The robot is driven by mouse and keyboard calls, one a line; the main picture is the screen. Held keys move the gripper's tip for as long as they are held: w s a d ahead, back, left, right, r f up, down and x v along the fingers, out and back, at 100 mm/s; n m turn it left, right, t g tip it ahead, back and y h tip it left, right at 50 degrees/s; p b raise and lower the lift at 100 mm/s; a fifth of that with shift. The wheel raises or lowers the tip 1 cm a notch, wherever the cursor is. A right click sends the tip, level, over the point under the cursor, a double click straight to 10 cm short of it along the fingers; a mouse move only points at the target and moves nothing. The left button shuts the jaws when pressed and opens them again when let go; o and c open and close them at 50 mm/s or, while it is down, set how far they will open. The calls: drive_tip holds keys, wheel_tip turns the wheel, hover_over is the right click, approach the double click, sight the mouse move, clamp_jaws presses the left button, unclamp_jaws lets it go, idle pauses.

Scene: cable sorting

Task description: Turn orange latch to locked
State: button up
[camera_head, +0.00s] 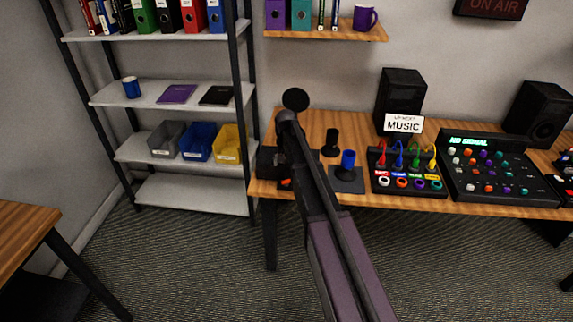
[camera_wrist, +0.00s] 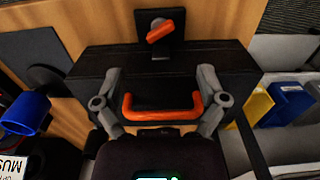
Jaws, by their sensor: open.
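The orange latch (camera_wrist: 160,30) is a short knob on a black upright plate (camera_wrist: 170,48) at the top of the wrist view. It sits slightly tilted. Below it is a black box (camera_wrist: 90,62) with an orange U-shaped handle (camera_wrist: 162,115). My gripper (camera_wrist: 159,78) is open, its grey fingers on either side of the handle, with the latch ahead of the fingertips and apart from them. Whether the fingers touch the handle I cannot tell. In the head view the black box (camera_head: 268,160) is partly hidden by my arm, with a bit of orange (camera_head: 285,183) showing.
A blue cylinder (camera_head: 348,160) on a black base and a dark cylinder (camera_head: 331,142) stand right of my arm. Further right are a cable panel (camera_head: 408,190), a mixer (camera_head: 495,190) and speakers (camera_head: 401,95). Shelves with yellow (camera_head: 231,142) and blue bins (camera_head: 198,142) stand left.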

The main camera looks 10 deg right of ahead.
wheel_tip(320, 180, up, 6)
drive_tip(key=p, duration=0.6)
drive_tip(key=s+n, duration=0.3)
drive_tip(key=s, duration=2.5)
drive_tip(key=shift+s+d+r, duration=0.15)
drive_tip(key=shift+s, duration=0.05)
drive_tip(key=shift+w, duration=0.2)
drive_tip(key=c, duration=0.7)
drive_tip(key=w+m, duration=0.4)
drive_tip(key=w, duration=0.5)
drive_tip(key=w+m, duration=0.5)
drive_tip(key=w, duration=0.4)
drive_tip(key=w+m, duration=0.5)
drive_tip(key=w, duration=0.3)
drive_tip(key=shift+w, duration=0.4)
drive_tip(key=shift+c, duration=0.7)
drive_tip(key=shift+w+a+m, duration=0.2)
drive_tip(key=shift+w+m, duration=0.3)
drive_tip(key=shift+w, duration=0.1)
drive_tip(key=shift+f+b, duration=0.3)
drive_tip(key=shift+b, duration=0.2)
